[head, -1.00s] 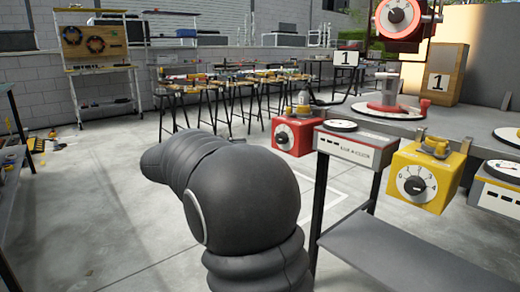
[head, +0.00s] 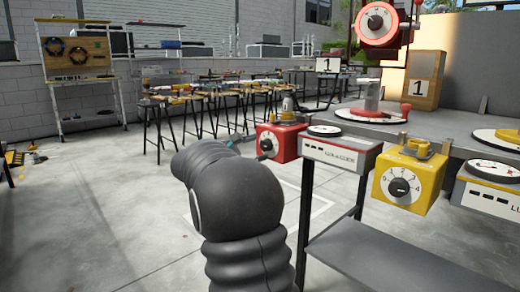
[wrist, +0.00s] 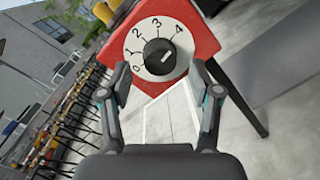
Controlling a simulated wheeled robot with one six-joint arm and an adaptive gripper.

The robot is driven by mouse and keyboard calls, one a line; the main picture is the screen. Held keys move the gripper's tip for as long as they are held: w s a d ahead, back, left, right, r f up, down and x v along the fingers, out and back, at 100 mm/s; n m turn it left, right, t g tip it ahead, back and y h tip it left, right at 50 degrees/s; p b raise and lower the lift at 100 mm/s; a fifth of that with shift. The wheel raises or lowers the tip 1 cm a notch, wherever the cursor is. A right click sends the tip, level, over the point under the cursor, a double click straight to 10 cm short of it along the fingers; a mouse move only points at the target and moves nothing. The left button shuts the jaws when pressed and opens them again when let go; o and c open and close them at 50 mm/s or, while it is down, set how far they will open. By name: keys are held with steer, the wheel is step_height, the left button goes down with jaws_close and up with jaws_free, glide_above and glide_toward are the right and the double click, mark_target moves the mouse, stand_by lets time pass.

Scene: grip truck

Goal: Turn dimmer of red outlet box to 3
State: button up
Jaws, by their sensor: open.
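The red outlet box (head: 289,140) hangs at the left end of the equipment row in the head view. In the wrist view the red box (wrist: 203,38) fills the top centre, tilted. Its white dial plate (wrist: 141,43) carries the numbers 0 to 4 around a black dimmer knob (wrist: 159,57). In the head view my arm hides most of the gripper.
A white meter box (head: 337,153) stands right of the red box, with a yellow outlet box (head: 409,180) further right. A grey shelf (head: 385,262) lies below them. Another red dial unit (head: 381,22) hangs above.

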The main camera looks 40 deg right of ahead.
steer(key=shift+d, duration=1)
steer(key=c, duration=1.1)
steer(key=shift+c, duration=0.2)
